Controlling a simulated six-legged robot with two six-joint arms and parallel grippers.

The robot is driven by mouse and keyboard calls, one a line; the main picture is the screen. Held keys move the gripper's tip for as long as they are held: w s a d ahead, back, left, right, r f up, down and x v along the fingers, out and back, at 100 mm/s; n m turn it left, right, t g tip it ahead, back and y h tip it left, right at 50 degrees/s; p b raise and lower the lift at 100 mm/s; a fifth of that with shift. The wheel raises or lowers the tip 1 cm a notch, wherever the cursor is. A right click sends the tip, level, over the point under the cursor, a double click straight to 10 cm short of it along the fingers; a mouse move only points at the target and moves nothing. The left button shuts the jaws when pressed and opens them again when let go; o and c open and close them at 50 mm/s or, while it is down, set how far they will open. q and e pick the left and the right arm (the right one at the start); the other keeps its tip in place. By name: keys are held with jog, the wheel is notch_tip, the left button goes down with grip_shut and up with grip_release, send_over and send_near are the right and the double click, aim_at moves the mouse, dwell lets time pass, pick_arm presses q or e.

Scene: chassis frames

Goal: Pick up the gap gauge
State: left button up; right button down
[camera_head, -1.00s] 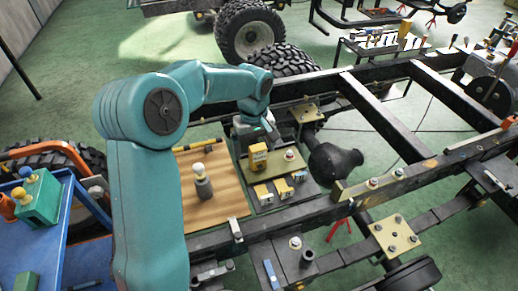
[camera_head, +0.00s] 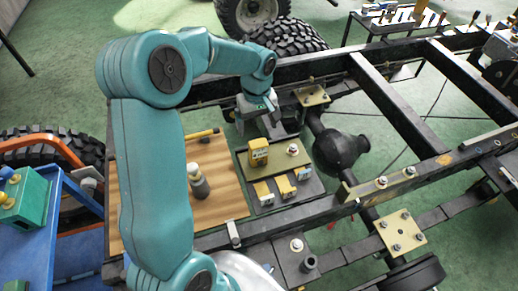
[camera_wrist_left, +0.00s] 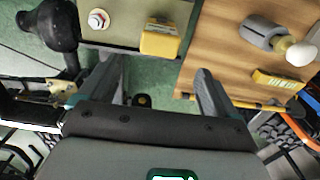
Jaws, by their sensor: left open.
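My left gripper (camera_head: 258,120) is open and empty, its fingers pointing down beyond the far edge of the olive plate. Its two spread fingers (camera_wrist_left: 160,80) show in the left wrist view with green floor between them. A yellow block (camera_head: 258,151) with a dark label stands upright on the olive plate (camera_head: 279,160), just on the near side of the gripper and apart from it. It also shows in the left wrist view (camera_wrist_left: 160,40), ahead of the fingers. I cannot tell for sure which item is the gap gauge. My right gripper is not in view.
Small yellow-and-white blocks (camera_head: 283,186) sit in front of the plate. Black chassis rails (camera_head: 330,205) surround the area.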

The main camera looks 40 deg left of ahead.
aim_at(257, 143)
pick_arm(q)
notch_tip(257, 143, down, 8)
jog(key=shift+s+d+r, duration=0.15)
jog(key=shift+r, duration=0.1)
notch_tip(257, 143, down, 5)
jog(key=shift+d+r+p, duration=0.15)
jog(key=shift+r+p, duration=0.05)
jog(key=shift+p, duration=0.55)
jog(key=shift+f, duration=0.45)
jog(key=shift+r, duration=0.1)
jog(key=c, duration=1.2)
jog(key=shift+r, duration=0.1)
jog(key=shift+c, duration=0.2)
